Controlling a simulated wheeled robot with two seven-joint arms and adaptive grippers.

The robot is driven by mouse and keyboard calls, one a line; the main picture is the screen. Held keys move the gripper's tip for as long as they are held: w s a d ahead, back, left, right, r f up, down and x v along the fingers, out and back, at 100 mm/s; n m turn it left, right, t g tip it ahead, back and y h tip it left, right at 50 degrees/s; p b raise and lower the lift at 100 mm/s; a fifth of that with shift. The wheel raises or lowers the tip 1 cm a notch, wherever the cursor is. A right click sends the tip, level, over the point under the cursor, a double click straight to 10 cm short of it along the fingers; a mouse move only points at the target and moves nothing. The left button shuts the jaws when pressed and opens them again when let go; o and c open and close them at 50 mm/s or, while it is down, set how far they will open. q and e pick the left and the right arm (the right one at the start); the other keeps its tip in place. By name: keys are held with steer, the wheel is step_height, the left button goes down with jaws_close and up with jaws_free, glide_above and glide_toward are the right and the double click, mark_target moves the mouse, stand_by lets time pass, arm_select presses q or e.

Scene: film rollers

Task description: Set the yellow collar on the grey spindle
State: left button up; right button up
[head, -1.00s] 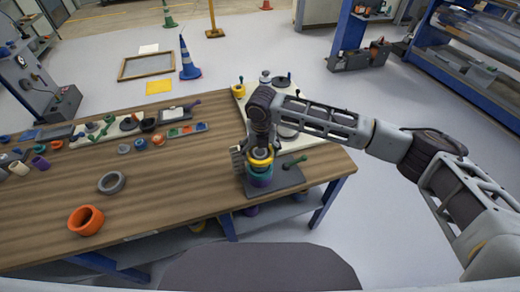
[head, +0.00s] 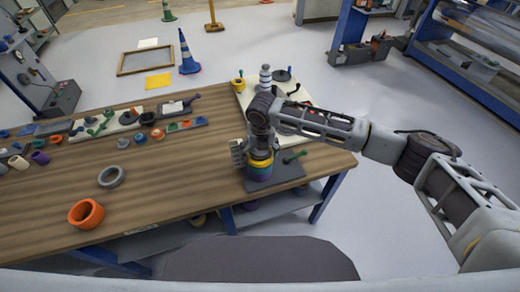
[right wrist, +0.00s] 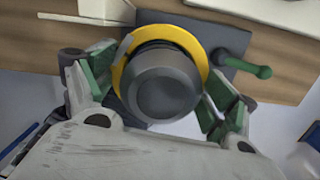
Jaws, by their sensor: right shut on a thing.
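The yellow collar (head: 261,163) is a ring low at the right end of the table. In the right wrist view the yellow collar (right wrist: 197,48) encircles the grey spindle (right wrist: 166,85), whose rounded dark end shows inside the ring. My right gripper (head: 258,154) is shut on the collar, its green finger pads on opposite sides; the right gripper also shows in the right wrist view (right wrist: 158,92). A purple ring (head: 259,174) sits right below the collar on a dark base plate (head: 285,176). Whether the collar touches what lies beneath is hidden. My left gripper is not in view.
A green-knobbed lever (head: 295,157) stands on the base plate's right side. A pale board (head: 310,125) with parts lies behind. The middle of the wooden table (head: 180,180) is clear.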

steer(key=shift+f, duration=0.65)
steer(key=o, duration=0.9)
steer(key=shift+s+d+r, duration=0.1)
steer(key=shift+s+r, duration=0.15)
steer(key=shift+r, duration=1.75)
steer(key=shift+s+r, duration=0.2)
steer(key=shift+r, duration=1.75)
steer(key=shift+s+d+r, duration=0.1)
steer(key=shift+s+r, duration=0.15)
steer(key=shift+r, duration=1.75)
